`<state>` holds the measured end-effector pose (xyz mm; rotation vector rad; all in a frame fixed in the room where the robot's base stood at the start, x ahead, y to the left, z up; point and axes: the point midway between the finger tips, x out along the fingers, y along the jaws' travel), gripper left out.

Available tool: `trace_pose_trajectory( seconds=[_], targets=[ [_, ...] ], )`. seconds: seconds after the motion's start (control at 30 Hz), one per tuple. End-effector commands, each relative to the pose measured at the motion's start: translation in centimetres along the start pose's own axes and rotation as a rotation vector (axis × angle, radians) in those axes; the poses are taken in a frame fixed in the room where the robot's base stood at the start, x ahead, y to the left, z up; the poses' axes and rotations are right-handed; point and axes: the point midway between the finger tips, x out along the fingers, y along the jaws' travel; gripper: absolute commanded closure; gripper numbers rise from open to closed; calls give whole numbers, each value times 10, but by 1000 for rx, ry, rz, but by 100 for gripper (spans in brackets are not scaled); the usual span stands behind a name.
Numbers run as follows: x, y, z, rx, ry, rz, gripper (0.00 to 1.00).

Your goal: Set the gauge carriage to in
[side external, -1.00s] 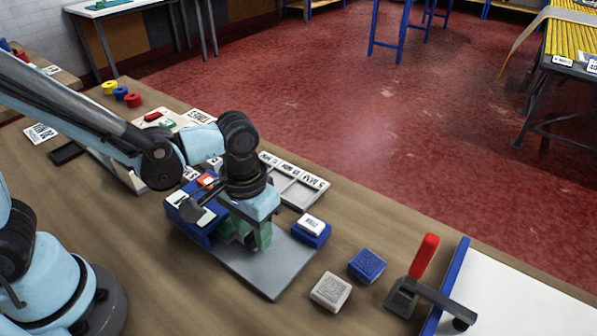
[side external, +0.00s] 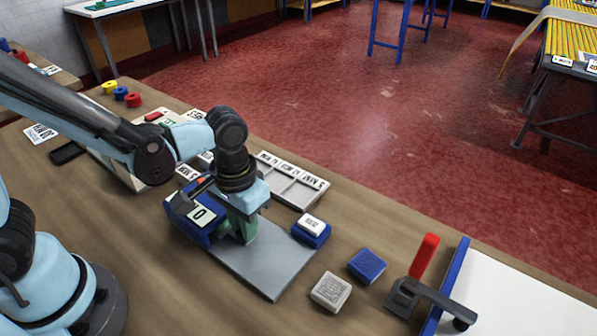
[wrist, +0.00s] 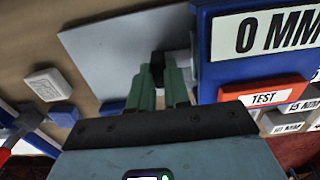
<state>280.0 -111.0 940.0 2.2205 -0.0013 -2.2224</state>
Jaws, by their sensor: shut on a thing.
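The gauge is a blue block (side external: 202,237) at the left end of a grey plate (side external: 265,268). In the wrist view the block (wrist: 203,60) bears a "0 MM" label (wrist: 275,32) and a red "TEST" part (wrist: 264,92). My gripper (side external: 243,232) is low over the plate, close beside the block. In the wrist view its green fingers (wrist: 160,85) are shut on a small dark piece (wrist: 157,66), apparently the gauge carriage. A pale piece lies between this and the block. The fingers hide most of the carriage, and any contact with the block is unclear.
A grey compartment tray (side external: 298,190) with labels stands behind the plate. A blue block with a white top (side external: 311,229), a blue block (side external: 366,265) and a pale block (side external: 331,291) lie to the right. A red-handled lever (side external: 424,258) stands farther right.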

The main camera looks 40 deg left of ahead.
Motion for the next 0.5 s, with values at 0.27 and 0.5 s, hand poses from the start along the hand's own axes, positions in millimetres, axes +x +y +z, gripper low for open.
trace_pose_trajectory(
  seconds=[0.27, 0.5],
  targets=[
    [0, -12, -1, -2, 2, -7, 100],
    [0, -12, 0, -3, 1, -6, 59]
  ],
)
